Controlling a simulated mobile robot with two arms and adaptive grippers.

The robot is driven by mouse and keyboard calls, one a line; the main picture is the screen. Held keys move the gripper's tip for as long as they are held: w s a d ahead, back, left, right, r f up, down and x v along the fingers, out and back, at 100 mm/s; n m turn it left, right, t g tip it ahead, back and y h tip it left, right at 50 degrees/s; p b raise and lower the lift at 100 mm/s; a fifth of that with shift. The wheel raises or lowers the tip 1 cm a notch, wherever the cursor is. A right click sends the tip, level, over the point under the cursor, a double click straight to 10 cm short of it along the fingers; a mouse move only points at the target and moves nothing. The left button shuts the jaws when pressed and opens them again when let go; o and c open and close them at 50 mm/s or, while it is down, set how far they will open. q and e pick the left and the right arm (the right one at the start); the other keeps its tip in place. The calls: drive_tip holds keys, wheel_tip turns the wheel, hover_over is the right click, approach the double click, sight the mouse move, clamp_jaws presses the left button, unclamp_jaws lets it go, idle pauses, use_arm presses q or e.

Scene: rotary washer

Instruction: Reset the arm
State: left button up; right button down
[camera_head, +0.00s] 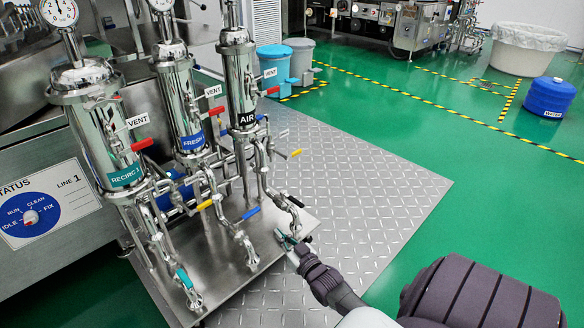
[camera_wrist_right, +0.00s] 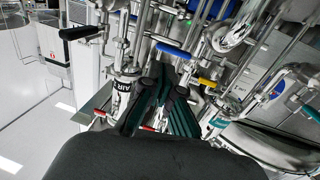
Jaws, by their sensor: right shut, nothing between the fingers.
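My right arm (camera_head: 335,290) reaches in from the bottom right of the head view. Its gripper (camera_head: 285,238) is shut and empty, close to the front right pipe fittings of the washer stand, by the AIR column (camera_head: 238,80). I cannot tell whether it touches the fittings. In the right wrist view the dark and teal fingers (camera_wrist_right: 165,85) point toward the pipes, with a blue handle (camera_wrist_right: 172,50) and a yellow handle (camera_wrist_right: 207,83) beyond them. My left arm and gripper are not in view.
The FRESH column (camera_head: 180,100) and RECIRC column (camera_head: 105,125) stand left of AIR, with red, yellow, blue and teal valve handles. A status dial (camera_head: 31,217) is at far left.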

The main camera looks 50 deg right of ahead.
drive_tip(key=shift+s+p, duration=0.55)
drive_tip(key=shift+s, duration=1.45)
